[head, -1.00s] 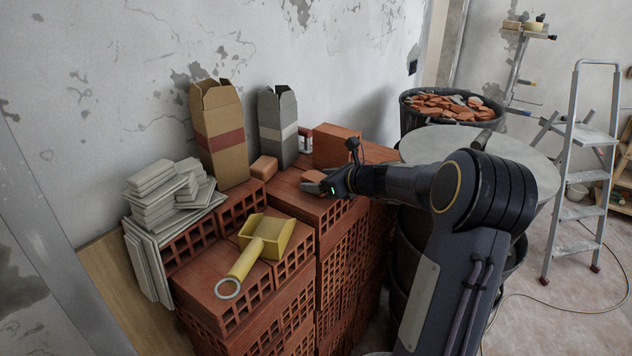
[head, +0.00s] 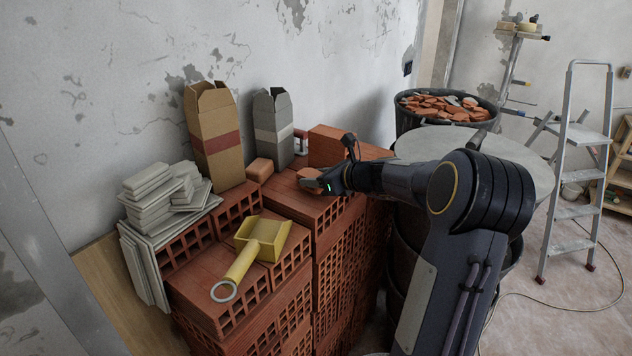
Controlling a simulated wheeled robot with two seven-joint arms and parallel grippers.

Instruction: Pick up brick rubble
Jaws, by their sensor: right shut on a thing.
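My right gripper (head: 318,184) is shut on a small piece of brick rubble (head: 309,174) over the top of the stacked hollow bricks (head: 305,204). The piece is partly hidden by the fingers, and I cannot tell whether it still touches the stack. Another small brick piece (head: 260,170) lies to the left, in front of the cardboard boxes. A black bucket (head: 405,119) full of brick rubble (head: 447,106) stands behind my right arm. My left gripper is not in view.
A brown box (head: 213,140) and a grey box (head: 273,130) stand against the wall. A yellow scoop (head: 262,238) and stacked grey tiles (head: 155,200) lie at the left. A round grey lid (head: 420,143) is beside my arm. A stepladder (head: 574,170) stands right.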

